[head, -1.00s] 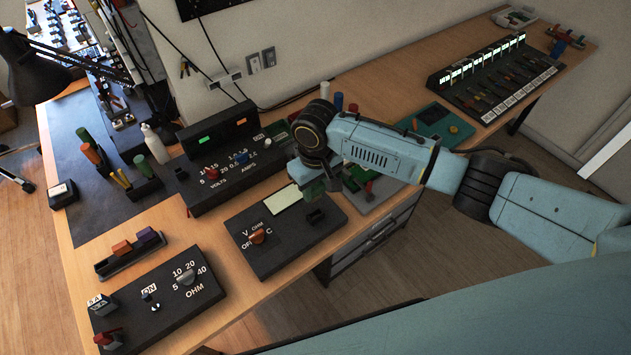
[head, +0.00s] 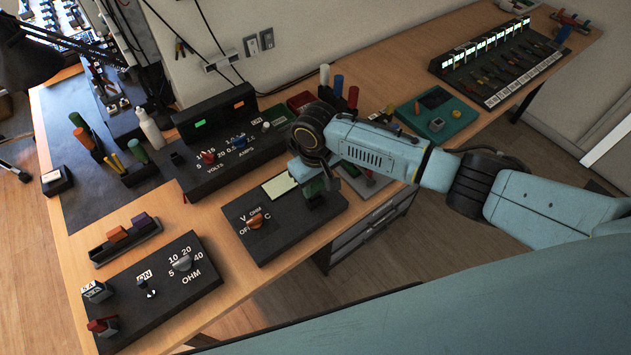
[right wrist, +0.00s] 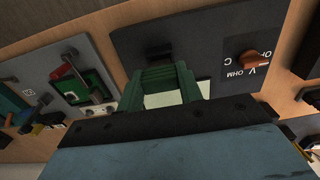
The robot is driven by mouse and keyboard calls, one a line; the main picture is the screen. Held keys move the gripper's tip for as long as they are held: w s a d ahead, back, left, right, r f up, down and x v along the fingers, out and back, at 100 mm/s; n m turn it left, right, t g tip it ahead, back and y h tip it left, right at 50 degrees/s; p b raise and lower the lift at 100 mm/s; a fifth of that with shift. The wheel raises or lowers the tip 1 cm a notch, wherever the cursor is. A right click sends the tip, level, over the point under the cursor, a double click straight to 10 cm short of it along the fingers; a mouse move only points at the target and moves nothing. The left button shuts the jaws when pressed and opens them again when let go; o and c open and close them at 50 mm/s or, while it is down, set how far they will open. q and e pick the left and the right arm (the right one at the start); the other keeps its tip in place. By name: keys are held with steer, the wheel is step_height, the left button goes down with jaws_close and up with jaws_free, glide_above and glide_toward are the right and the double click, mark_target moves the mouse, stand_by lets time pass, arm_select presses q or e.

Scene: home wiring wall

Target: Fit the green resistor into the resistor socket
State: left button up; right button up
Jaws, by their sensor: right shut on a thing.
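My right gripper (head: 313,186) is low over the black meter panel (head: 270,245) and is shut on the green resistor (right wrist: 158,76). In the head view the resistor is mostly hidden by the gripper and hard to tell from its fingers. The dark socket (right wrist: 159,52) on the meter panel lies just beyond the resistor in the right wrist view. In the head view the socket (head: 316,202) is partly covered by the gripper. I cannot tell whether the resistor touches it. My left gripper is not in view.
An orange knob (head: 256,221) stands on the meter panel. A tray (head: 101,261) with coloured blocks and a black OHM box (head: 165,305) are to the left. A power supply (head: 215,160) stands behind. A small board with a red lever (right wrist: 62,71) is beside the panel.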

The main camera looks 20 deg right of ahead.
mark_target(316, 191)
stand_by(0.5)
steer(key=shift+p, duration=0.5)
stand_by(0.4)
steer(key=shift+p, duration=0.4)
steer(key=shift+p, duration=0.4)
stand_by(0.3)
steer(key=shift+f+b, duration=0.85)
steer(key=shift+f, duration=0.8)
steer(key=o, duration=1)
steer(key=shift+o, duration=0.2)
